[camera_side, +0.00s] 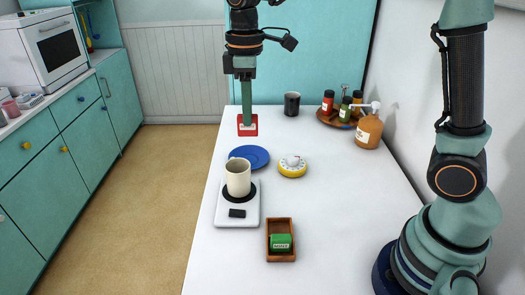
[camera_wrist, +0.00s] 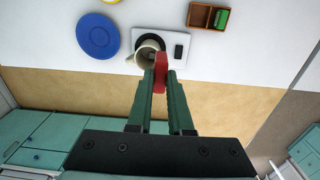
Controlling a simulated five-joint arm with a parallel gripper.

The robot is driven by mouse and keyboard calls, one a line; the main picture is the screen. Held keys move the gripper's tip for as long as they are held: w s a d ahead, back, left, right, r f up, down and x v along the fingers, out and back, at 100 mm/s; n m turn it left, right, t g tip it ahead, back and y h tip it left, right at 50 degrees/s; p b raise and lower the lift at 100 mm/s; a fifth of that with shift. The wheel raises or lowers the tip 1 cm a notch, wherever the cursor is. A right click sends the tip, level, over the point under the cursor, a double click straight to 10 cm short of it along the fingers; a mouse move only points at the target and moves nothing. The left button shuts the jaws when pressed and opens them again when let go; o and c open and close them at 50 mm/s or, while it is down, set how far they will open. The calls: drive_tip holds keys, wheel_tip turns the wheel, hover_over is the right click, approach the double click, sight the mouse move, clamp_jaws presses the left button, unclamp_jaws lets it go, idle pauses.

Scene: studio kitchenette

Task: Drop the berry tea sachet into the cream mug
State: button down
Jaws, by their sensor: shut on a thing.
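My gripper (camera_side: 247,113) is shut on a red sachet with a pale label (camera_side: 247,129), the berry tea sachet, which hangs below the fingers. In the wrist view the green fingers (camera_wrist: 160,82) pinch the red sachet (camera_wrist: 161,66) between them. The cream mug (camera_side: 238,179) stands upright on the black disc of a white warmer-like plate (camera_side: 239,216). In the wrist view the mug (camera_wrist: 145,54) lies just beyond the fingertips, partly hidden by the sachet. In the side view the sachet appears above and behind the mug, apart from it.
A wooden box (camera_side: 268,240) holds a green sachet (camera_side: 281,242). A blue plate (camera_side: 250,153) and a yellow-rimmed timer (camera_side: 292,167) lie near the mug. A black cup (camera_side: 292,104), a round tray with jars (camera_side: 325,119) and an orange-brown pump bottle (camera_side: 369,128) stand farther back.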

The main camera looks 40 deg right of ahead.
drive_tip(key=shift+w+d+f, duration=0.25)
drive_tip(key=shift+w+f, duration=0.4)
drive_tip(key=shift+f, duration=0.5)
drive_tip(key=shift+w+d+f, duration=0.2)
drive_tip(key=shift+w+f, duration=0.5)
drive_tip(key=shift+f, duration=0.5)
drive_tip(key=shift+w+d+f, duration=0.25)
drive_tip(key=shift+w+f, duration=0.4)
drive_tip(key=shift+f, duration=0.5)
drive_tip(key=c, duration=0.8)
unclamp_jaws()
drive_tip(key=shift+o, duration=0.2)
drive_tip(key=shift+r, duration=0.1)
wheel_tip(320, 180, up, 12)
hover_over(241, 128)
drive_tip(key=w+d, duration=0.3)
drive_tip(key=w, duration=0.1)
drive_tip(key=shift+s, duration=0.2)
drive_tip(key=shift+s, duration=0.1)
